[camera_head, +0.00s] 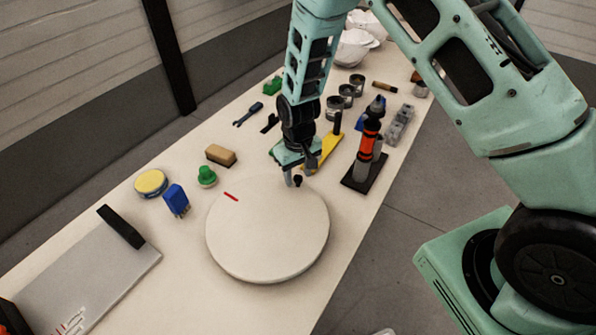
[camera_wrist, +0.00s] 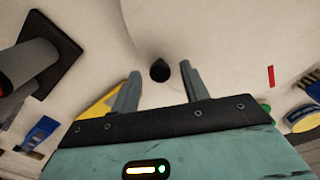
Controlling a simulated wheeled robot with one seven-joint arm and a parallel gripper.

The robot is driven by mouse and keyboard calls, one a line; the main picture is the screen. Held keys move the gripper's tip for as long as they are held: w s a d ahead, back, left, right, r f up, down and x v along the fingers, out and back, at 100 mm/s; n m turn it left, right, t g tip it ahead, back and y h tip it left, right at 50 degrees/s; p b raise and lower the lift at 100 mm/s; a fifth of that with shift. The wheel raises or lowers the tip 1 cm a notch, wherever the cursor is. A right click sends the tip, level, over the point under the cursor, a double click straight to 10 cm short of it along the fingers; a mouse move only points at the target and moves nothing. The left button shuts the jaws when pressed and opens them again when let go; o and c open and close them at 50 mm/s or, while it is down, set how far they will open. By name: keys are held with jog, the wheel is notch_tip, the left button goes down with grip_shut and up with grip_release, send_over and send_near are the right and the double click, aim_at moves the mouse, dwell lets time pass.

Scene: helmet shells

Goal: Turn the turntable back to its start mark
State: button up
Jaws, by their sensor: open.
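The turntable (camera_head: 268,238) is a round, pale disc lying on the long table. A short red mark (camera_head: 231,197) sits near its upper left edge, and a red mark (camera_wrist: 271,76) also shows at the right in the wrist view. A small black knob (camera_head: 298,180) stands near the disc's far edge. In the wrist view the black knob (camera_wrist: 160,70) lies just beyond and between my fingertips. My gripper (camera_head: 293,182) is open, pointing down at the far edge of the disc, close to the knob. Whether a finger touches the knob I cannot tell.
An orange and black tool (camera_head: 369,135) stands on a dark base right of my gripper. A yellow tool (camera_head: 328,147) lies behind it. A metal sheet (camera_head: 82,277) lies front left.

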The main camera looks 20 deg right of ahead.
jog(key=shift+f, duration=0.25)
grip_shut()
jog(key=shift+s, duration=0.15)
